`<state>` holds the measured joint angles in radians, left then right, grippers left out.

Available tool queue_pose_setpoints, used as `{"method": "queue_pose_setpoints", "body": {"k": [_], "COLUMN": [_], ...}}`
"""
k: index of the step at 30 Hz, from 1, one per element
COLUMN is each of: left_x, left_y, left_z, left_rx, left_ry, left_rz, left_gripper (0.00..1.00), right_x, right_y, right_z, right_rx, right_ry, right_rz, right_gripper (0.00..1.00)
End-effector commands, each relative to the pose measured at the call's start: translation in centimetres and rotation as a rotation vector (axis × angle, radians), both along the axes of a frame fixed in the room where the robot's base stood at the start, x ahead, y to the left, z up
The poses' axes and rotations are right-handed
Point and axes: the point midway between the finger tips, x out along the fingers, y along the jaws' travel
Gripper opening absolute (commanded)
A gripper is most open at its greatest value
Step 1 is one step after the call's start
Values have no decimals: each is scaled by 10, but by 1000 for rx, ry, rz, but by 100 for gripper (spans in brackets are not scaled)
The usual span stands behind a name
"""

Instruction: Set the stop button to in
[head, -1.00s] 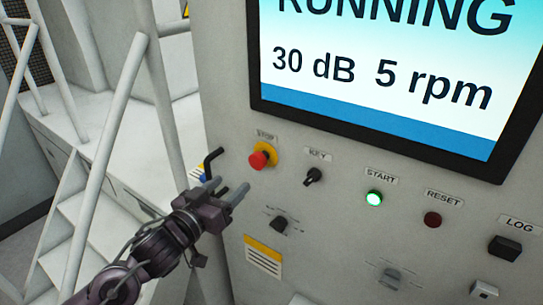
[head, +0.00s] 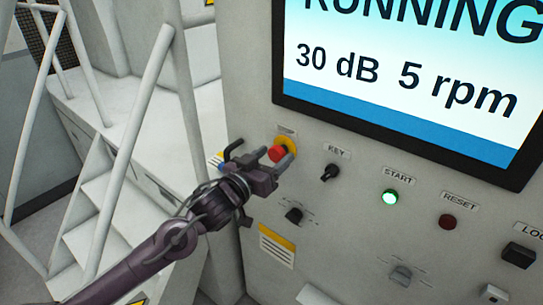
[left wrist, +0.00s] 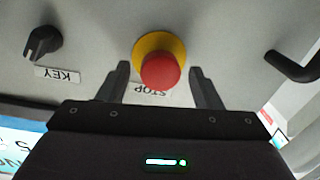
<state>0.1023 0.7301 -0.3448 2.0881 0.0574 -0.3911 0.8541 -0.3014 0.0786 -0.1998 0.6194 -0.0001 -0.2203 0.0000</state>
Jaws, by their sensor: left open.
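The stop button is a red mushroom head (head: 277,154) on a yellow collar, on the grey panel left of the key switch. In the left wrist view the red head (left wrist: 161,71) stands out from its yellow ring (left wrist: 145,48), above the upside-down STOP label. My left gripper (head: 272,158) is open in front of the button. In the left wrist view its two fingers (left wrist: 158,82) lie to either side of the red head, with gaps on both sides. Whether it touches the button I cannot tell. My right gripper is not in view.
The key switch (head: 330,173) sits right of the button, then the lit green start button (head: 390,197) and the dark red reset button (head: 447,222). A black bent handle (left wrist: 293,67) is at the panel's edge. The screen (head: 400,75) reads RUNNING. White railings (head: 135,150) stand left.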

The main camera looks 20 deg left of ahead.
Motion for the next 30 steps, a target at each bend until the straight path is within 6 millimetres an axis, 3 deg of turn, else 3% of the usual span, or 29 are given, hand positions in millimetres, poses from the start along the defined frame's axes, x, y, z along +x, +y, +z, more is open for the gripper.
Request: {"method": "queue_pose_setpoints", "body": {"k": [5,19,30], "left_x": [0,0,12], "left_y": [0,0,-4], "left_z": [0,0,0], "left_rx": [0,0,1], "left_ry": [1,1,2], "left_rz": [0,0,1], "left_gripper": [59,0,0], "right_x": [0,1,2], "right_y": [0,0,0], "right_z": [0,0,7], "right_rx": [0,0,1], "right_ry": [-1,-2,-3], "right_rz": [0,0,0], "right_gripper": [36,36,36]}}
